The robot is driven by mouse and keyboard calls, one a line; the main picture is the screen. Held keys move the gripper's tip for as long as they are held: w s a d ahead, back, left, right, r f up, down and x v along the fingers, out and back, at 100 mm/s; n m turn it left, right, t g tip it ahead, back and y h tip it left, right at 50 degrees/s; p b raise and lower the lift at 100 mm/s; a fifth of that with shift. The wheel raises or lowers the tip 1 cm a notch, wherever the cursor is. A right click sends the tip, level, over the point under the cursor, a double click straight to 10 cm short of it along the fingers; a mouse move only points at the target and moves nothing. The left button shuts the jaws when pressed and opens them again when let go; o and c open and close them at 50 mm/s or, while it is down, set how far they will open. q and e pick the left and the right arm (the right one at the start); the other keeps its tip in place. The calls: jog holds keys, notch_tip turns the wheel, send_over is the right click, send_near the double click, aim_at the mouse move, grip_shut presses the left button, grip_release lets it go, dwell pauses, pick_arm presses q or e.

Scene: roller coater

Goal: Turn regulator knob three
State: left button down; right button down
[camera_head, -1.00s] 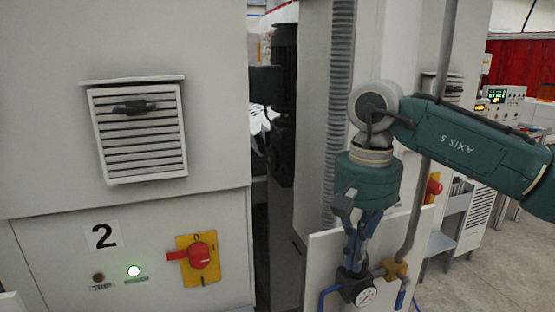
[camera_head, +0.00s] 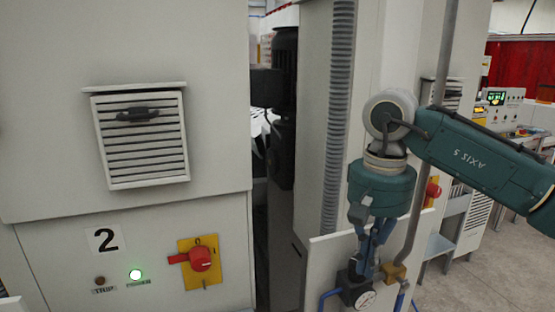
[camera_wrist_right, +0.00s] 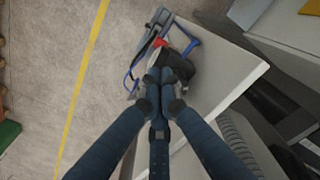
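A regulator with a round white-faced gauge (camera_head: 366,299) stands at the front edge of a pale panel in the head view. A brass fitting (camera_head: 396,272) and blue tubing are beside it. My right gripper (camera_head: 368,268) points down just above the regulator body. In the right wrist view the fingers (camera_wrist_right: 161,82) come together at the tips, close to the black regulator body (camera_wrist_right: 183,68). No knob shows clearly between the tips, and I cannot tell whether they touch one. No number three is visible. My left gripper is not in view.
A grey vertical pipe (camera_head: 434,130) runs close beside my right arm. Open floor (camera_head: 480,285) lies at the right.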

jog(key=shift+s+d+f, duration=0.25)
jog(key=shift+d+f, duration=0.05)
jog(key=shift+f, duration=0.3)
notch_tip(320, 180, up, 6)
jog(key=p, duration=0.4)
jog(key=shift+r+p, duration=0.2)
jog(key=shift+p, duration=0.15)
jog(key=shift+w+d, duration=0.1)
jog(key=shift+d, duration=0.05)
